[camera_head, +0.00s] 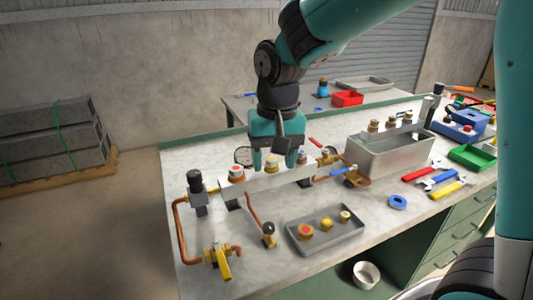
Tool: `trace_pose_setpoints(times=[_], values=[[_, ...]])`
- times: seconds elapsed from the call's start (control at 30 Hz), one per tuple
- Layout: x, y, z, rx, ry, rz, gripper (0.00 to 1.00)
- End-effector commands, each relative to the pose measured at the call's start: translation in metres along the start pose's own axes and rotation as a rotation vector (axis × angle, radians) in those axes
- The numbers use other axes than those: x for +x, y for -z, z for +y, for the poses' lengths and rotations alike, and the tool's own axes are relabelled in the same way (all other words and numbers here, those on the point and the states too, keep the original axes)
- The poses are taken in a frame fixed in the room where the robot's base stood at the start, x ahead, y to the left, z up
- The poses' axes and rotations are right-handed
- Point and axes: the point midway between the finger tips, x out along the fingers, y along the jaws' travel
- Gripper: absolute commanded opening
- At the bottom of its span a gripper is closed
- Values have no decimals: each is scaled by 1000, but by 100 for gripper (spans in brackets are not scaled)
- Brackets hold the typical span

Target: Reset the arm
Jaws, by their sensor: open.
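My gripper (278,160) hangs down from the arm above the workbench, in the upper middle of the head view. One fitting with a red top (236,173) stands just left of the fingers. The fingers hide part of the block and of the fittings behind them; I cannot tell whether they touch anything. My teal arm reaches in from the upper right.
Copper pipes and a yellow-handled valve (222,263) lie at the bench's left front. A grey tray (317,243) with three brass caps is in front. A metal tank (378,158) stands to the right. Wrenches (446,189), blue tape (397,202) and a green bin (470,158) lie farther right.

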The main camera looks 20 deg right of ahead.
Motion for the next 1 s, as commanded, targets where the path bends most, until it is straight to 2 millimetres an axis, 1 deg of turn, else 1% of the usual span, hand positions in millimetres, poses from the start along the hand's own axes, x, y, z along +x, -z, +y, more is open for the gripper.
trace_pose_setpoints(times=[0.17, 0.27, 0.37, 0.4, 0.47, 0.5, 0.6, 0.7, 0.8, 1.0], values=[[0, -1, 0, -5, 2, 0, 57], [-6, -18, -3, -79, 30, 3, 57], [-16, -59, -9, -255, 97, 9, 57], [-20, -79, -11, -343, 130, 14, 57], [-23, -109, -14, -469, 180, 22, 57], [-25, -128, -15, -547, 211, 28, 57], [-26, -167, -18, -706, 277, 44, 57], [-26, -189, -18, -796, 315, 54, 57], [-26, -196, -19, -825, 327, 56, 57], [-26, -195, -19, -823, 327, 56, 57]])
